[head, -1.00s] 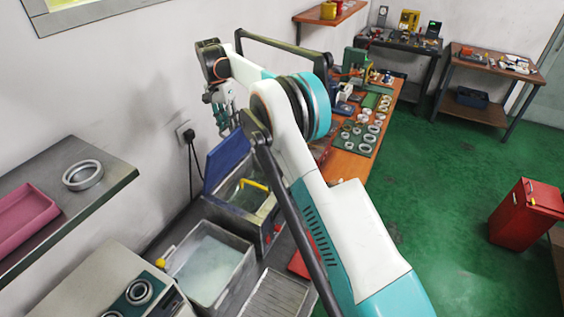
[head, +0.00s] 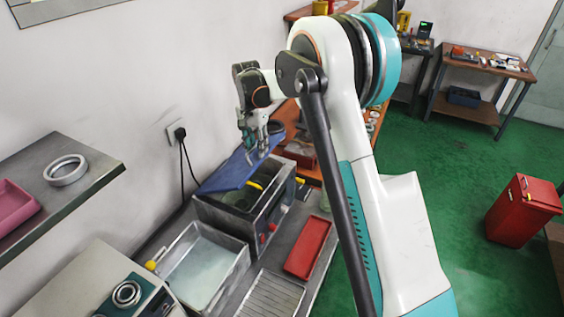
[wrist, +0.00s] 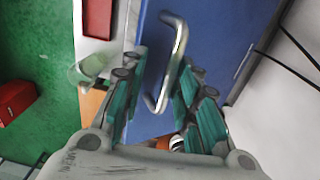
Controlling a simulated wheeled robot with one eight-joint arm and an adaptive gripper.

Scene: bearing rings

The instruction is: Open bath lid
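The bath (head: 282,203) is a grey metal box with a blue lid (head: 226,175). The lid is tilted up, hinged on the wall side, and leaves part of the inside visible. My gripper (head: 262,150) is over the lid's raised end. In the wrist view the lid (wrist: 215,40) is a blue panel with a metal bar handle (wrist: 180,42). My gripper (wrist: 164,68) has its green fingers apart, one on each side of the handle. I see no clear grip on the bar; contact with the right finger cannot be told.
An open liquid-filled tank (head: 205,268) stands beside the bath. A red tray (head: 307,247) lies on the bench at right. A shelf with a metal ring (head: 65,170) is at left. A cable runs down the wall behind the bath.

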